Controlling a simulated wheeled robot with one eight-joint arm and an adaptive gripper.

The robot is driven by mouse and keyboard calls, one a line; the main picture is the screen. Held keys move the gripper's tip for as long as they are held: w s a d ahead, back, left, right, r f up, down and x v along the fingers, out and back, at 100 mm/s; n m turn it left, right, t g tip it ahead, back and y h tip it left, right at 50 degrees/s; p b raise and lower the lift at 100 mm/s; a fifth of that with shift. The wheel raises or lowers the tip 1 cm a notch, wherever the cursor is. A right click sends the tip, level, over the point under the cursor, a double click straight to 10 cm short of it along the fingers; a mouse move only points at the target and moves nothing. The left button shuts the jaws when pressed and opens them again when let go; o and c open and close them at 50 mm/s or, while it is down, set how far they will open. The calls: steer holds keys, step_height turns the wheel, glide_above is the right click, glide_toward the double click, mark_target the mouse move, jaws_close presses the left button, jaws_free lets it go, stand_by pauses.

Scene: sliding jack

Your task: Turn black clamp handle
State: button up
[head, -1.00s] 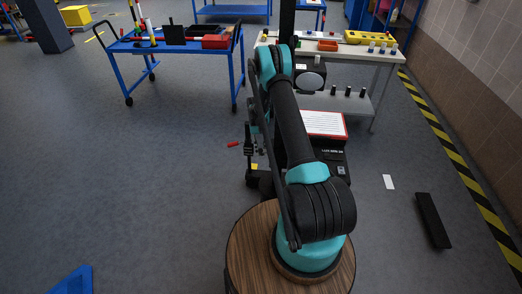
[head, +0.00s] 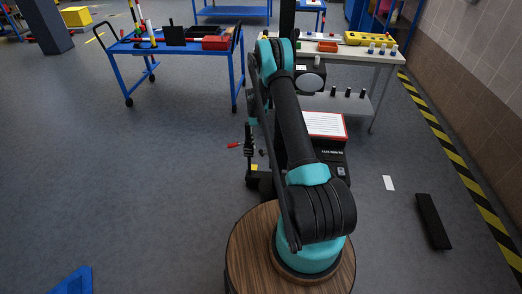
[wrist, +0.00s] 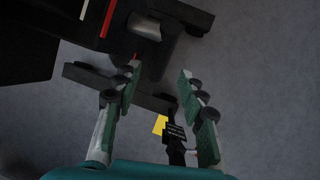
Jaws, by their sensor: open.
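The sliding jack stands on the floor beside my arm in the head view, with a black upright (head: 249,140) above a yellow patch (head: 254,167). A small red-tipped lever (head: 233,145) sticks out to its left. In the wrist view my gripper (wrist: 163,92) is open, with green-padded fingers apart. The yellow patch (wrist: 159,124) and a black labelled piece (wrist: 176,131) show low between the fingers. A dark bar (wrist: 155,101) crosses beyond the fingertips. I cannot tell which black part is the clamp handle. My arm hides my gripper in the head view.
A black machine with a red-edged white panel (head: 324,124) stands close behind my arm. A blue cart (head: 180,48) and a light workbench (head: 375,56) are farther back. A black block (head: 433,221) lies on the floor at right. The left floor is mostly clear.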

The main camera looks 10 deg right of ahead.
steer(key=v, duration=0.7)
steer(key=shift+r, duration=0.15)
steer(key=shift+w, duration=0.1)
steer(key=shift+c, duration=1)
steer(key=shift+w+d+r+t, duration=0.1)
steer(key=shift+w+r+t, duration=1)
steer(key=shift+w, duration=0.1)
steer(key=c, duration=0.7)
steer(key=shift+w, duration=0.15)
jaws_close()
steer(key=x, duration=0.4)
steer(key=s+x, duration=0.1)
steer(key=x, duration=0.3)
steer(key=s+x, duration=0.1)
steer(key=x, duration=0.3)
steer(key=shift+s+f, duration=0.1)
steer(key=shift+s, duration=0.15)
